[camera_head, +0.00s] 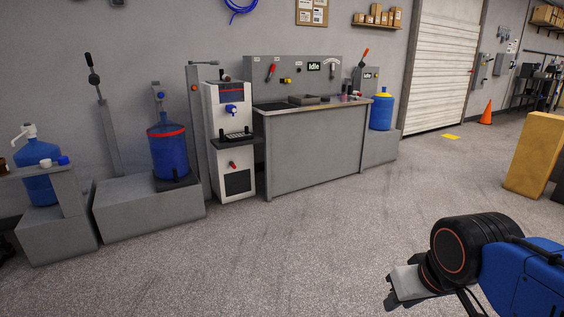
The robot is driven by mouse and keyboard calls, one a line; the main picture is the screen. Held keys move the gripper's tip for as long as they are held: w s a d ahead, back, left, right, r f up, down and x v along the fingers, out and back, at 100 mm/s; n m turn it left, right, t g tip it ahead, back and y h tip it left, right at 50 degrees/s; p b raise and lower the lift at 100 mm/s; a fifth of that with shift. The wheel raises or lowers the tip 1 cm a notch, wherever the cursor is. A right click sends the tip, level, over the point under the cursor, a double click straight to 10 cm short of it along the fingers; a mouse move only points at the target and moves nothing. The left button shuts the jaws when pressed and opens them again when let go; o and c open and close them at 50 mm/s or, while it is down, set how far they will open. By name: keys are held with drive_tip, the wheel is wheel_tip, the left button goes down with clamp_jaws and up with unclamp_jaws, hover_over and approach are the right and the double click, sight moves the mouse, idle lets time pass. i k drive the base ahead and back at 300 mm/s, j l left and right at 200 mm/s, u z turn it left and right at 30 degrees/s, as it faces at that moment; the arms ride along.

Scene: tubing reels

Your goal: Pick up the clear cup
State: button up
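I cannot make out a clear cup in this view. Several small items (347,97) stand at the right end of the grey counter (318,149), too small to tell apart. A few more small items (53,162) sit on the shelf at the far left. My gripper (398,294) is at the lower right, over open floor and well apart from the counter. Its fingers are partly seen, and whether they are open or shut does not show. Nothing is visible in it.
A white dispenser (229,168) stands left of the counter. Blue water jugs stand on grey blocks on both sides, one of them with a red band (168,151). A yellow block (534,154) and an orange cone (487,114) are at right. The middle floor is clear.

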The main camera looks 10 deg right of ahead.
sight(342, 94)
drive_tip(key=i+l+z, duration=0.1)
drive_tip(key=i+z, duration=0.35)
drive_tip(key=i, duration=3.7)
